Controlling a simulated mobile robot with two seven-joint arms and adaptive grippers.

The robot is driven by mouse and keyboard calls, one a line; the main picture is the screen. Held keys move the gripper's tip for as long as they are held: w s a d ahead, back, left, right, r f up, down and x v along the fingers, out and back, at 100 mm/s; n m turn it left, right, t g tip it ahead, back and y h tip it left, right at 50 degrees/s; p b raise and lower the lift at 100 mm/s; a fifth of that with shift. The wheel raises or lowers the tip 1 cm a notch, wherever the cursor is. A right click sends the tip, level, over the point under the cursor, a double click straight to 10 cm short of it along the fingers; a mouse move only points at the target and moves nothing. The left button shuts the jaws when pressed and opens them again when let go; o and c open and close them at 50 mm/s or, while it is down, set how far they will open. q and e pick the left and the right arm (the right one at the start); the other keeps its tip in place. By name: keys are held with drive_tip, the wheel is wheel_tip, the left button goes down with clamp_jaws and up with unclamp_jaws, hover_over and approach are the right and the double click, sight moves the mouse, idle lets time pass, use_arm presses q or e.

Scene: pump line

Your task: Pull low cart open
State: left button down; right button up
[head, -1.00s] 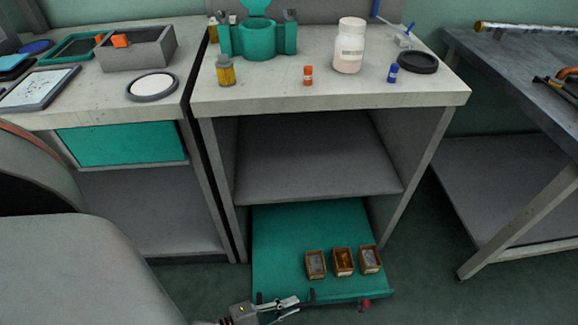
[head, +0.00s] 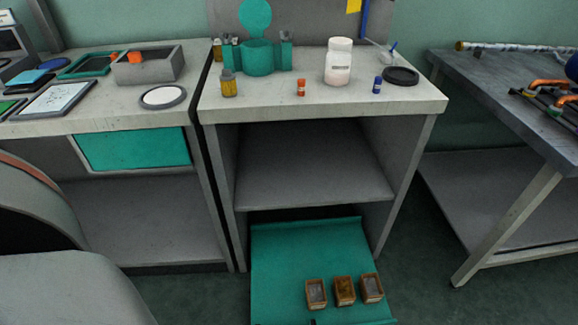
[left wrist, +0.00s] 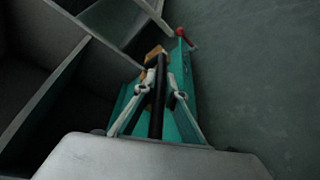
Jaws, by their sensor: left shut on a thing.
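The low cart (head: 285,262) is a flat teal tray on the floor, standing out from beneath the grey shelf unit. Its back edge shows just below the shelf, and its front edge is cut off by the bottom of the head view. The cart also shows in the left wrist view (left wrist: 187,119), with a black handle bar (left wrist: 159,75) along it. My left gripper (left wrist: 160,93) has its fingers on both sides of this bar and is shut on it. In the head view the left gripper is out of frame. My right gripper is in neither view.
Three small brown bins (head: 344,291) sit on the cart near its front right. The grey shelf (head: 310,180) is empty. A metal table (head: 505,215) stands to the right. Bare floor (head: 415,285) lies between it and the cart.

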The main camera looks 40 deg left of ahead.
use_arm(q)
drive_tip(key=shift+s, duration=0.1)
drive_tip(key=c, duration=2.1)
unclamp_jaws()
wheel_tip(320, 180, up, 8)
drive_tip(key=shift+a+f, duration=0.1)
drive_tip(key=shift+f, duration=0.15)
drive_tip(key=shift+r, duration=1.25)
